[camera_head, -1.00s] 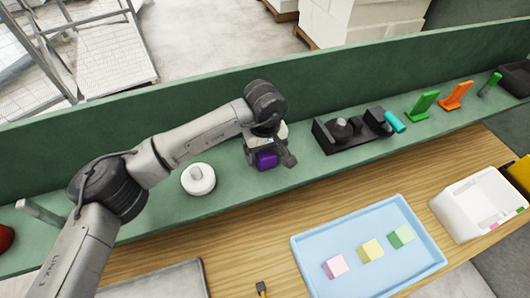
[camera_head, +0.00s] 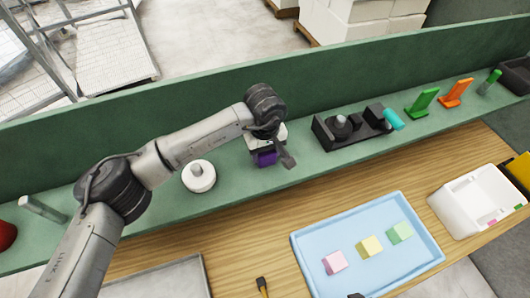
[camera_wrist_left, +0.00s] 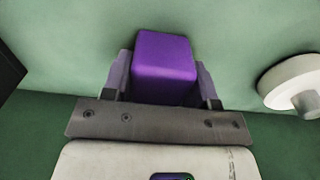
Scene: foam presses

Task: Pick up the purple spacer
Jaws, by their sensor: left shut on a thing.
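The purple spacer (camera_head: 266,159) is a small block at the green shelf, below my left wrist in the head view. My left gripper (camera_head: 270,161) is shut on it. In the left wrist view the spacer (camera_wrist_left: 164,66) sits between the two fingers of my left gripper (camera_wrist_left: 163,82), one on each side. Its far end sticks out past the fingers over the green surface. I cannot tell whether its underside touches the shelf.
A white round piece (camera_head: 199,176) stands left of the gripper. A black fixture (camera_head: 350,129) and a teal piece (camera_head: 393,119) are to the right. Green (camera_head: 422,103) and orange (camera_head: 456,93) stands follow. A blue tray (camera_head: 318,279) holds three pastel cubes. A white bin (camera_head: 470,205) is at right.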

